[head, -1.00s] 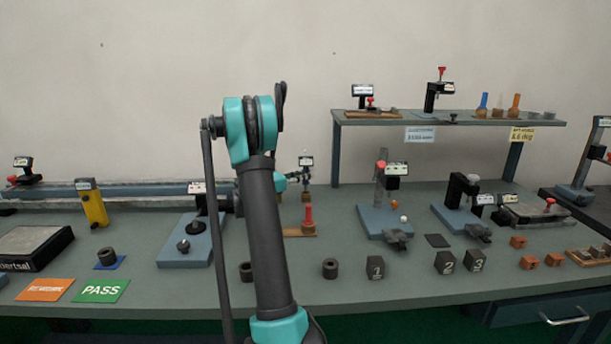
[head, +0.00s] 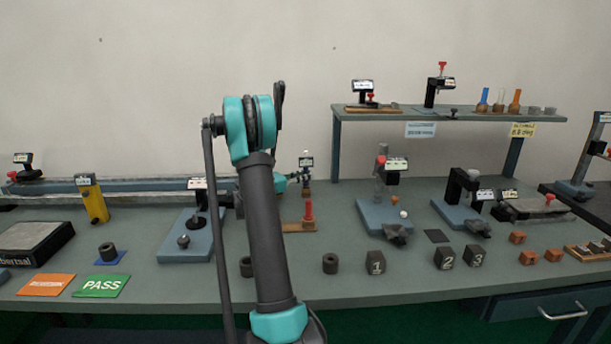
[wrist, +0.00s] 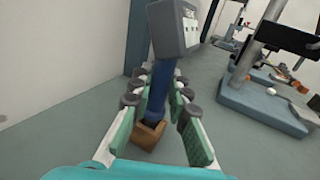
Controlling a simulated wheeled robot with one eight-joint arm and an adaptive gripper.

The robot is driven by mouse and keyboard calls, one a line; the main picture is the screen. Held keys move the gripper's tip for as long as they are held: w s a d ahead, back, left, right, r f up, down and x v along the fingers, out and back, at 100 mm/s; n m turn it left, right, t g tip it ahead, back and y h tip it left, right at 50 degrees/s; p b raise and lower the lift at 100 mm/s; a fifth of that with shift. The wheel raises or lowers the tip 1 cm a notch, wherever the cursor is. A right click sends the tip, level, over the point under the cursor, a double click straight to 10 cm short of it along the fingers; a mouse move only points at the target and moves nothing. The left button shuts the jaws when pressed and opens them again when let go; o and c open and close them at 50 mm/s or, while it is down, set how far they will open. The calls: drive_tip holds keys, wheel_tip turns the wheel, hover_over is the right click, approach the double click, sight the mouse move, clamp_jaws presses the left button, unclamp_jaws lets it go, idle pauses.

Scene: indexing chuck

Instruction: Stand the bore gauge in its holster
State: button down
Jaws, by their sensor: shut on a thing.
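The bore gauge (wrist: 175,30) has a grey head with a small display and a blue shaft, and stands nearly upright in the wrist view. In the head view its small display (head: 306,162) shows just right of my arm. The holster is a brown, open-topped square block (wrist: 149,137) on the bench. The shaft's lower end meets its dark opening; how deep it sits I cannot tell. My gripper (wrist: 157,90) is shut on the blue shaft, with its padded fingers on both sides.
A blue-based gauge stand (wrist: 262,100) stands to the right in the wrist view. A red-handled tool (head: 308,211) on a wooden base is in front of the holster in the head view. A raised shelf (head: 450,121) stands at the back right. Bench around the holster is mostly clear.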

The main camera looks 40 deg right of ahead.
drive_tip(key=shift+f, duration=0.75)
drive_tip(key=c, duration=1.4)
unclamp_jaws()
drive_tip(key=shift+o, duration=0.2)
drive_tip(key=shift+w+a, duration=0.15)
drive_tip(key=shift+a, duration=1.75)
drive_tip(key=shift+w+a, duration=0.1)
drive_tip(key=shift+a, duration=1.75)
drive_tip(key=shift+a, duration=0.1)
